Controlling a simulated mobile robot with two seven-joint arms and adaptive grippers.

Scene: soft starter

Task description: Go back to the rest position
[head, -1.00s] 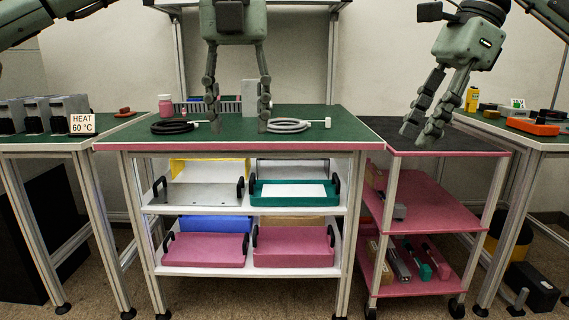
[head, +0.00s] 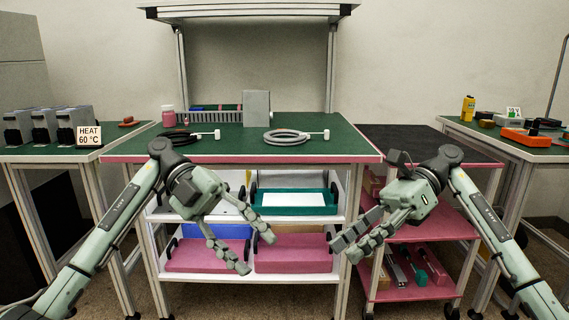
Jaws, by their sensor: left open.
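My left gripper (head: 257,253) is open and empty. It hangs in front of the shelves under the green-topped workbench (head: 240,147), below the tabletop edge. My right gripper (head: 345,250) is also empty, its fingers pointing down and left with a gap between them. It is in front of the bench's right leg and the pink-shelved cart (head: 424,211). Both arms come up from the lower corners and bend inward, apart from each other. Neither gripper visibly touches anything.
On the bench are a black coiled cable (head: 178,137), a grey coiled cable (head: 287,137), a grey box (head: 256,108) and a pink jar (head: 169,116). Trays (head: 292,252) fill the shelves. Side tables flank the bench; the cart's dark top (head: 400,143) is clear.

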